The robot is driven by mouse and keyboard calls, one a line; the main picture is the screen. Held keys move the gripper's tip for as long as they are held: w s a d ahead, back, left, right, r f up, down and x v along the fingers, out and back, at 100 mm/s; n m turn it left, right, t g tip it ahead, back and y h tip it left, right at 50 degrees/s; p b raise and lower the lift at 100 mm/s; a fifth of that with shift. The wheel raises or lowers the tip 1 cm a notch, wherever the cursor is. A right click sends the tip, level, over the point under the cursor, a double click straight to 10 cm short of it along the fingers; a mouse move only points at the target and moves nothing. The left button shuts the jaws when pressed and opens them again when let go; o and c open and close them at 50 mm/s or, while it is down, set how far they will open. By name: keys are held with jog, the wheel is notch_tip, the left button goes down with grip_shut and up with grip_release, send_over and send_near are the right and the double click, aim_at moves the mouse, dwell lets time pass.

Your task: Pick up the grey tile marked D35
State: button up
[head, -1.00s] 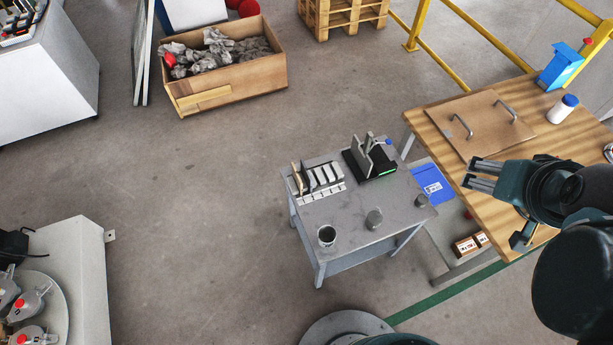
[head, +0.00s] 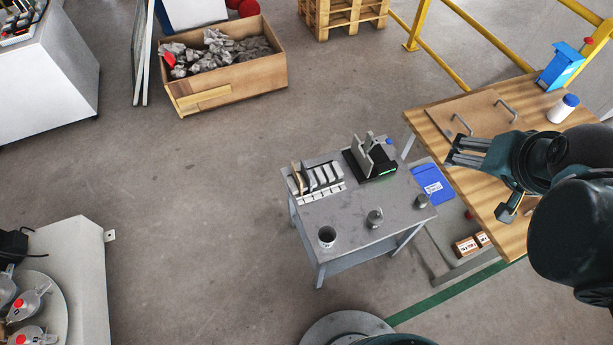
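Several tiles stand upright in a light slotted rack (head: 322,190) on the left of a small grey table (head: 345,215). Most look grey and one at the left end is tan. Another grey upright piece (head: 362,157) stands at a black device (head: 380,172) with a green light. No D35 marking can be read on any of them, so I cannot tell which tile it is. My gripper (head: 453,152) is to the right of the device, in front of the wooden bench in this view. Its fingers point left, look apart and hold nothing visible.
The wooden bench (head: 500,215) holds a board with handles (head: 470,112) and a white bottle (head: 562,108).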

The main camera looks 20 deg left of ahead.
jog(key=w+a+f+m+g+b, duration=0.1)
jog(key=w+a+f, duration=0.25)
jog(key=a, duration=0.25)
jog(key=w+a+f+m+g, duration=0.1)
jog(key=w+a+f, duration=0.2)
jog(key=w+a, duration=0.25)
jog(key=m+g+b, duration=0.3)
jog(key=m+g, duration=0.1)
jog(key=m, duration=0.2)
send_near(307, 170)
notch_tip(307, 170, down, 8)
jog(key=w, duration=0.1)
jog(key=shift+a+f, duration=0.25)
jog(key=shift+a, duration=0.1)
jog(key=shift+f+b, duration=0.35)
jog(key=shift+f, duration=0.9)
jog(key=shift+f, duration=0.1)
